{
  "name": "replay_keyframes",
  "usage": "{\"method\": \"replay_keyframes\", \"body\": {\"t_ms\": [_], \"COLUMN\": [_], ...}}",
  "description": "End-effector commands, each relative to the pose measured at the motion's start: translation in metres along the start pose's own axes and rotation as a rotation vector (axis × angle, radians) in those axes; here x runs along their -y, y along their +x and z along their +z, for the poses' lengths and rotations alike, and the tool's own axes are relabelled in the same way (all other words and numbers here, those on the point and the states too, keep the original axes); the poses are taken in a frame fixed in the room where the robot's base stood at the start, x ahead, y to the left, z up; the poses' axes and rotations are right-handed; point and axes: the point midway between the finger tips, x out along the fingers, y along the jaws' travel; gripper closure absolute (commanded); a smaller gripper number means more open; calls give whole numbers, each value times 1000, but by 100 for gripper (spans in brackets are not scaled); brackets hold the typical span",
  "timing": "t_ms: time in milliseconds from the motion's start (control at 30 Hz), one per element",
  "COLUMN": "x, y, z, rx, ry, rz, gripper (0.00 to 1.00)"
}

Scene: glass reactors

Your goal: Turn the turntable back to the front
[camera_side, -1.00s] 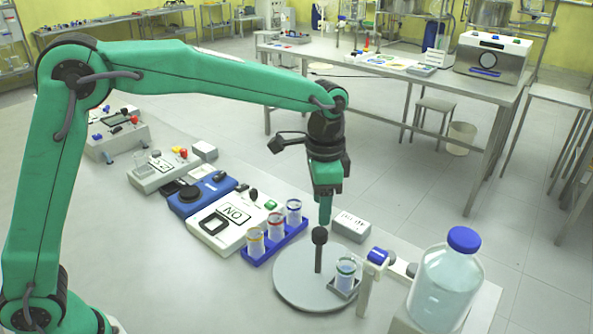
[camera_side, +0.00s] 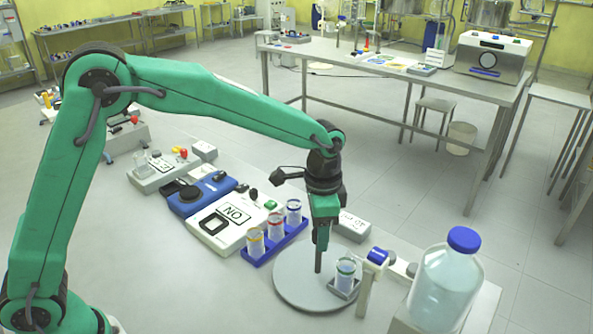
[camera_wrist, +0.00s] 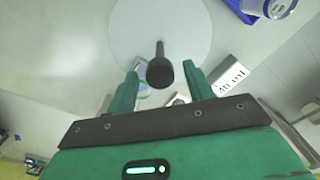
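The turntable (camera_side: 295,282) is a grey disc on the bench, with an upright dark post (camera_side: 318,262) rising from it. A small beaker (camera_side: 345,275) stands in a square holder at the disc's right edge. My gripper (camera_side: 322,242) points down over the post, its fingers around the post's top. In the wrist view my gripper's two fingers (camera_wrist: 161,72) stand on either side of the round black knob (camera_wrist: 160,71), with gaps visible, so it is open. The turntable (camera_wrist: 190,28) shows behind the knob. The side view hides the knob behind the fingers.
A blue rack (camera_side: 263,253) with three beakers stands just left of the disc. A tap-like stand (camera_side: 371,275) and a large blue-capped bottle (camera_side: 447,285) are close on the right. A grey labelled block (camera_side: 352,228) sits behind. Blue and white instruments line the bench at left.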

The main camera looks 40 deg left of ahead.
Motion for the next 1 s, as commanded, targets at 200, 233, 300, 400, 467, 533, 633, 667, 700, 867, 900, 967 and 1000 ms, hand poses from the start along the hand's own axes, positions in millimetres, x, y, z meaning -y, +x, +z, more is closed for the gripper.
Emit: {"method": "replay_keyframes", "body": {"t_ms": [200,233,300,400,467,533,633,667,700,867,900,967,1000], "x": [0,0,0,0,0,0,0,0,0,0,0,0,0], "y": [0,0,0,0,0,0,0,-1,-1,-1,-1,-1,-1], "z": [0,0,0,0,0,0,0,0,0,0,0,0,0], "rx": [0,0,0,0,0,0,0,0,0,0,0,-1,-1], "ry": [0,0,0,0,-2,-5,-13,-17,-24,-62,-75,-96,-111], "rz": [0,0,0,0,0,0,0,0,0,0,0,0,0], "gripper": [89,95,100,100,100,100,100,100,100,100,100,100,100]}}
